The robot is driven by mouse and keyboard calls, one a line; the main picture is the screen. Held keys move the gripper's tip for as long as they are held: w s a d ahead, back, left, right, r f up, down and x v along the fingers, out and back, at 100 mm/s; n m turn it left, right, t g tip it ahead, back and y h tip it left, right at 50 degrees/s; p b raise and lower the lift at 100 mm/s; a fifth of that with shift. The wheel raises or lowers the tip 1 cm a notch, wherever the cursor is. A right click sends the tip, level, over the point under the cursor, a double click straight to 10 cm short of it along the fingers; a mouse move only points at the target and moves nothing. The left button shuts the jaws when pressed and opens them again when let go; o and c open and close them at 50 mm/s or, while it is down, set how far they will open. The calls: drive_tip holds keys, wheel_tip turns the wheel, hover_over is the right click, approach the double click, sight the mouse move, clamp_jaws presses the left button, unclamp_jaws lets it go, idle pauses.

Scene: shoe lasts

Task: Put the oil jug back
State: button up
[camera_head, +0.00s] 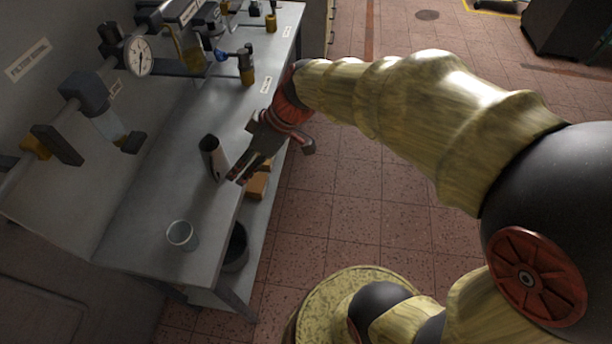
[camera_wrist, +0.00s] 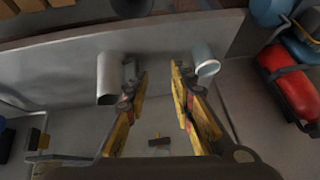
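A shiny metal jug-like vessel (camera_head: 210,158) with a dark, slanted opening stands on the grey bench; I take it for the oil jug, though no label shows. It also shows in the wrist view (camera_wrist: 108,80), left of the fingers. A pale, cup-like open container (camera_head: 181,236) stands nearer the bench's front end, and in the wrist view (camera_wrist: 205,62) it is close by the right finger. My gripper (camera_head: 241,171) is low over the bench edge, just right of the metal vessel. In the wrist view my gripper (camera_wrist: 157,80) has its fingers spread, with nothing between them.
The grey bench (camera_head: 140,215) runs along a wall with a pipe, a gauge (camera_head: 139,55) and several filter bowls above its back. A lower shelf holds orange-brown boxes (camera_head: 256,186) and a dark bucket (camera_head: 235,250). Tiled floor to the right is open.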

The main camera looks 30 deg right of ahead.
drive_tip(key=s+d+r+m+t+h, duration=0.1)
drive_tip(key=s+d+r+m+h, duration=0.2)
drive_tip(key=s, duration=0.4)
drive_tip(key=s+d+r+m+t+h, duration=0.1)
drive_tip(key=s+d+r+m+h, duration=0.2)
drive_tip(key=s+d+m, duration=0.3)
drive_tip(key=shift+s+d+r+m+t, duration=0.25)
drive_tip(key=shift+s+r+m+t, duration=0.1)
drive_tip(key=shift+s+m, duration=0.25)
drive_tip(key=shift+c, duration=0.3)
